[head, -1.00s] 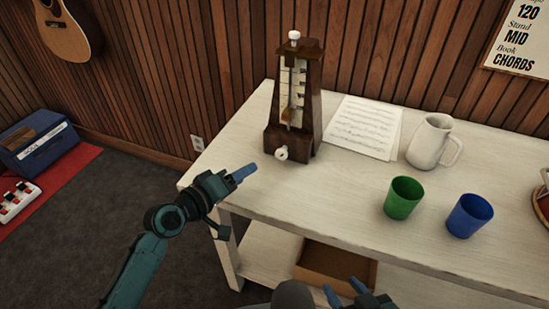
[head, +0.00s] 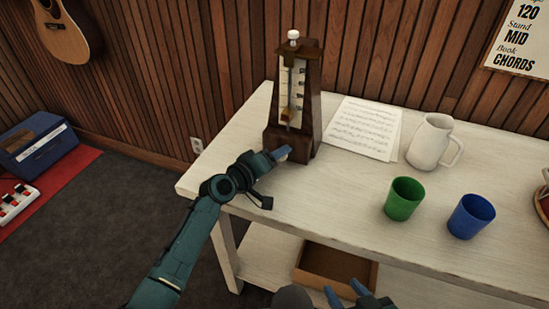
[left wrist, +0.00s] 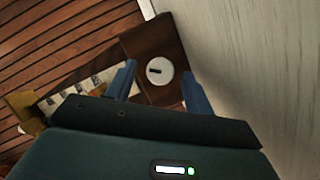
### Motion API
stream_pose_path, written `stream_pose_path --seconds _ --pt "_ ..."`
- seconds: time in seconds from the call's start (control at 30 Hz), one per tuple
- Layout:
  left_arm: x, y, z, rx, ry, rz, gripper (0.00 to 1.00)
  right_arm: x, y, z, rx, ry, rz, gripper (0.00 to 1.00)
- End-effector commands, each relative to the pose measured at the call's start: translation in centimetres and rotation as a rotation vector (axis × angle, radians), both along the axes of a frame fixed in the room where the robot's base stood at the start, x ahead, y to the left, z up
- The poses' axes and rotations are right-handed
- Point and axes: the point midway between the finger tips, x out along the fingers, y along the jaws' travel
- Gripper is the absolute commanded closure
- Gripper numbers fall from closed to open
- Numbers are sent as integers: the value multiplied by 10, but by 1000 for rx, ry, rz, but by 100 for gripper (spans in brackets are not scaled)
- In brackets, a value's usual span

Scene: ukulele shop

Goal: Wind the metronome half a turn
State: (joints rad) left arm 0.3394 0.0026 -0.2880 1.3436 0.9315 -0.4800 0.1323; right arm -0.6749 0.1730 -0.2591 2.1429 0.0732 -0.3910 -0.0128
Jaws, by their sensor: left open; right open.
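The metronome (head: 296,95) is a dark wooden tapered case with a pale scale, a pendulum with a brass weight and a white knob on top. It stands upright near the left end of the white table. My left gripper (head: 284,152) is at the metronome's lower front and hides the round white winding knob there in the head view. In the left wrist view the winding knob (left wrist: 159,71) shows between the two blue fingers of the open left gripper (left wrist: 157,88), with a gap on each side. My right gripper (head: 345,292) is open and empty at the bottom edge, in front of the table.
Sheet music (head: 364,128) lies right of the metronome. A white mug (head: 430,143), a green cup (head: 403,199) and a blue cup (head: 469,216) stand further right on the table (head: 320,200). A brown box (head: 338,268) sits on the lower shelf. The table's middle front is clear.

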Motion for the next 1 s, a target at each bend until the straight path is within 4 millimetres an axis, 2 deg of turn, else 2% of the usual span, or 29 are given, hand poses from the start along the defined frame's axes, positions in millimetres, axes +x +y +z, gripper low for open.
stream_pose_path --seconds 0.13,0.67,1.0 --pt "0 0 0 0 0 0 48 0 0 1 0 -1 1 55" --pt "0 0 0 0 0 0 92 -1 1 0 -5 -1 9 55" --pt "-1 0 3 59 -18 -1 92 -2 0 8 -18 0 11 55"
